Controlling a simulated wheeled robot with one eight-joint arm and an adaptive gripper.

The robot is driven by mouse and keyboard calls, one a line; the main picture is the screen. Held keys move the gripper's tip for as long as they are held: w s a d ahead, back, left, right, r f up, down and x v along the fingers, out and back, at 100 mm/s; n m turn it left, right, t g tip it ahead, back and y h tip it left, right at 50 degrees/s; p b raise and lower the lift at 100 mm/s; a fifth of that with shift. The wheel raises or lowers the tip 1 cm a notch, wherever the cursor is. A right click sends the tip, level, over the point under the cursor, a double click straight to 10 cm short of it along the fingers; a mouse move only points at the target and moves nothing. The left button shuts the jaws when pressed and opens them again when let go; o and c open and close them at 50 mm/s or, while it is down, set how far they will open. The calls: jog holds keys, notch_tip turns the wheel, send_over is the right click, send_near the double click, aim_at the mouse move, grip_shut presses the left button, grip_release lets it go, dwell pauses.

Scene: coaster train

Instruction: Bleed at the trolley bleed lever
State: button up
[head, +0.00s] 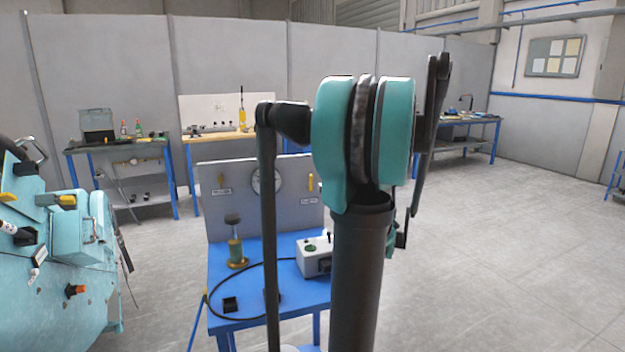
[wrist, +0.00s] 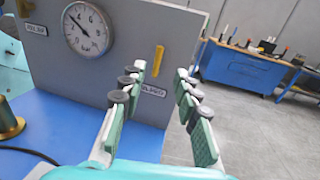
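The blue trolley (head: 222,268) carries an upright grey panel (head: 238,203) with a round dial gauge (head: 262,181) and two yellow levers. The left lever (head: 221,180) and right lever (head: 311,182) each have a small label too blurred to read surely. In the wrist view the right lever (wrist: 158,60) stands near upright, right of the gauge (wrist: 87,29), with its label just below. My gripper (wrist: 161,71) is open and empty. The right lever shows in the gap between its fingertips, apparently beyond them; no contact shows. My arm hides the gripper in the head view.
A white box (head: 313,257), a brass piece with a dark knob (head: 236,252) and a black cable lie on the trolley. A teal machine (head: 85,290) stands at left. Workbenches (head: 207,137) line the back wall. The floor at right (head: 500,240) is clear.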

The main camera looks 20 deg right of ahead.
aim_at(310, 182)
jog(key=w+a, duration=0.1)
jog(key=w, duration=1)
jog(key=shift+w+a, duration=0.2)
jog(key=shift+a, duration=0.05)
grip_shut()
